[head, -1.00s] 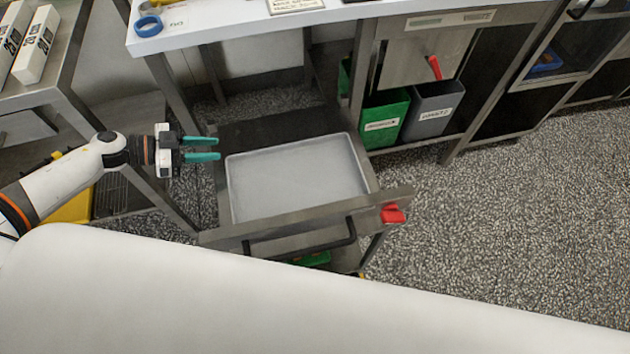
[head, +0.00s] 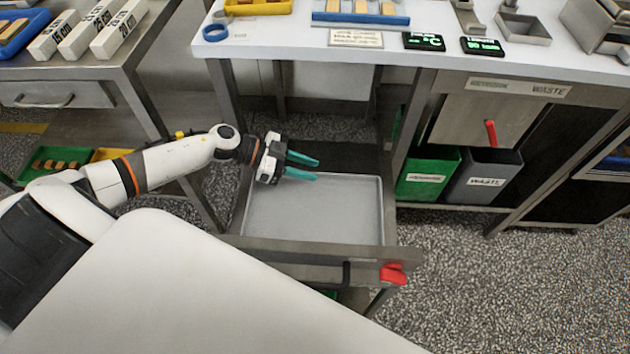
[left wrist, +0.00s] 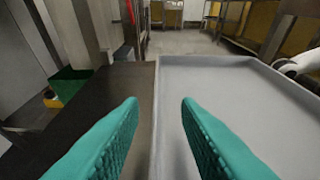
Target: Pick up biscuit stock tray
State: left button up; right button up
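No tray has a label I can read as biscuit stock. A large shallow grey tray (head: 310,240), empty, lies on the steel cart. Trays with tan biscuit-like pieces are a green tray (head: 38,178) on the low shelf at left, a blue tray (head: 40,18) at top left and a blue tray (head: 322,17) on the white bench. My left gripper (head: 317,169) is open and empty, above the far left part of the grey tray. In the left wrist view its teal fingers (left wrist: 160,101) are apart, either side of the tray's rim (left wrist: 157,85). My right gripper is out of view.
The cart's front bar (head: 300,250) carries a red clip (head: 393,273). A green bin (head: 425,172) and a grey waste bin (head: 482,176) stand under the bench (head: 290,38). White marked blocks (head: 120,30) lie on the left table. The floor at right is clear.

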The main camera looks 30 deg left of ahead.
pick_arm(q)
jog(key=x, duration=0.4)
jog(key=shift+w+d+b, duration=0.25)
jog(key=shift+w+b, duration=0.05)
jog(key=shift+w, duration=0.1)
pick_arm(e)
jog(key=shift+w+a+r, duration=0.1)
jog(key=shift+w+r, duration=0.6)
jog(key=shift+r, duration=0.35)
pick_arm(q)
grip_shut()
